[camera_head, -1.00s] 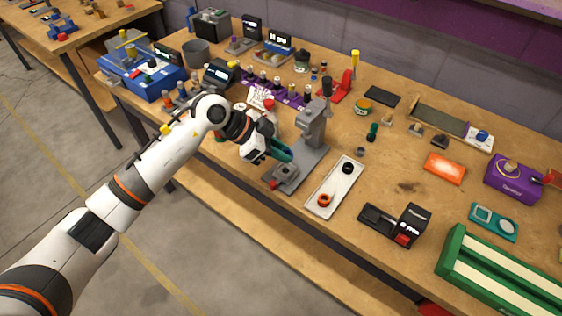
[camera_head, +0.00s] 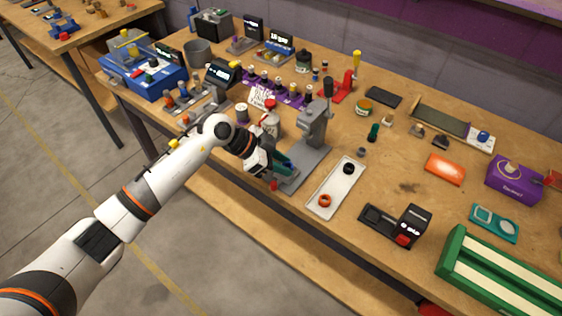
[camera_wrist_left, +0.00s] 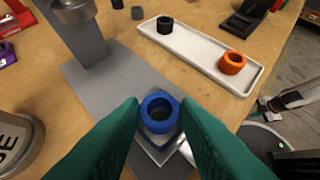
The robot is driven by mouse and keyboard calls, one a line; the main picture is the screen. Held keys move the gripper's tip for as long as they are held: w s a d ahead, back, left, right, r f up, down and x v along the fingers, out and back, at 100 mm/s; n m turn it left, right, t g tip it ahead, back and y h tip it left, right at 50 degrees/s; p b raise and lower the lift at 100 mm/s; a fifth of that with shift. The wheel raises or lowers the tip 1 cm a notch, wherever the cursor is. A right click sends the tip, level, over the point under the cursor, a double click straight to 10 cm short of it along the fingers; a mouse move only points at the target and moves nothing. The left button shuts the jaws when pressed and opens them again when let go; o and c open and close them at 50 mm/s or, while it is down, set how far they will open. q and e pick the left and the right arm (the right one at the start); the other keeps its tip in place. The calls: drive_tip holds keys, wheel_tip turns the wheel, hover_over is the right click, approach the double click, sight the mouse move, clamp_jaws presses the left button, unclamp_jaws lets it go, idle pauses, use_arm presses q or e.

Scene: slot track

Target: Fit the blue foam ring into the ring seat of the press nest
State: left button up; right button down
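My left gripper (camera_head: 288,171) is low over the front of the grey press (camera_head: 312,130). In the left wrist view its green fingertips (camera_wrist_left: 160,118) are closed against both sides of the blue foam ring (camera_wrist_left: 158,100). The ring lies flat with its hole facing up, over the press nest (camera_wrist_left: 170,160) on the grey base plate. The ring and fingers hide the ring seat, so I cannot tell whether the ring touches it. My right gripper is not clearly in any view.
A white tray (camera_head: 335,187) beside the press holds an orange ring (camera_head: 325,200) and a black ring (camera_head: 348,168). A cylindrical can (camera_head: 271,124) stands left of the press. The press column (camera_wrist_left: 82,40) rises behind the nest. A black device (camera_head: 398,226) stands right of the tray.

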use_arm(q)
drive_tip(key=shift+r, duration=0.1)
drive_tip(key=b+v, duration=0.1)
drive_tip(key=v, duration=1.1)
